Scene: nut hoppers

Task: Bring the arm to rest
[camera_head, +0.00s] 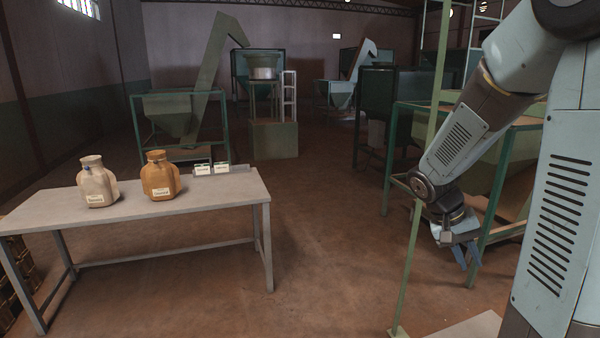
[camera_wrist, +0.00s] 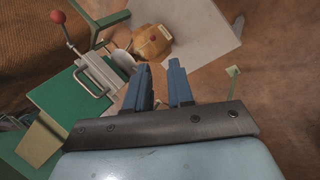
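My arm (camera_head: 468,130) is bent, with its forearm sloping down and to the left on the right side of the head view. My gripper (camera_head: 468,257) hangs low at its end, near the green frame legs and apart from the table. In the wrist view the two blue fingers of my gripper (camera_wrist: 162,88) stand apart with a gap between them. Nothing shows between the fingers, so the gripper is open and empty.
A grey table (camera_head: 150,215) at left bears a pale jar (camera_head: 97,182), an orange jar (camera_head: 160,176) and small labelled cards (camera_head: 212,169). A thin green post (camera_head: 420,200) stands close left of my gripper. Green-framed hoppers (camera_head: 505,165) stand behind it. Floor between table and post is clear.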

